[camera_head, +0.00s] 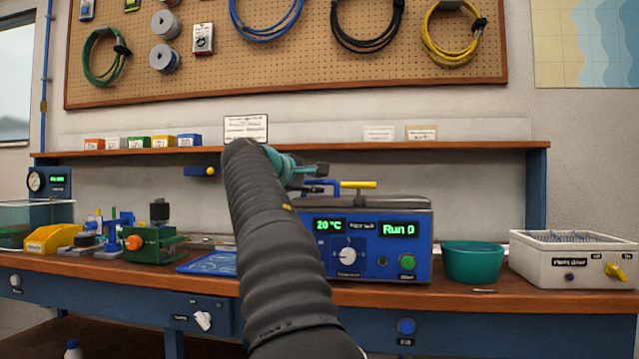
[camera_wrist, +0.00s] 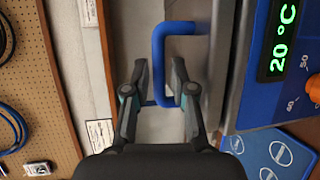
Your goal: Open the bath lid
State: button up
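The bath (camera_head: 365,262) is a blue box on the bench with a display of 20 °C and Run 0. Its grey lid (camera_head: 390,203) lies flat on top and looks shut. A blue U-shaped handle (camera_wrist: 159,60) stands out from the lid and also shows in the head view (camera_head: 333,184). My gripper (camera_wrist: 159,64) is open and empty. In the wrist view its fingers lie on either side of the handle's bar, with the right finger across the loop's opening. I cannot tell whether either finger touches the handle. My arm hides the bath's left side in the head view.
A yellow bar (camera_head: 358,184) sticks out above the lid. A teal bowl (camera_head: 472,262) and a white box (camera_head: 570,265) stand right of the bath. A green device (camera_head: 155,243) stands left. A shelf (camera_head: 450,145) runs behind, above the bath.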

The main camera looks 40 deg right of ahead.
jog(key=shift+x, duration=1.15)
grip_shut()
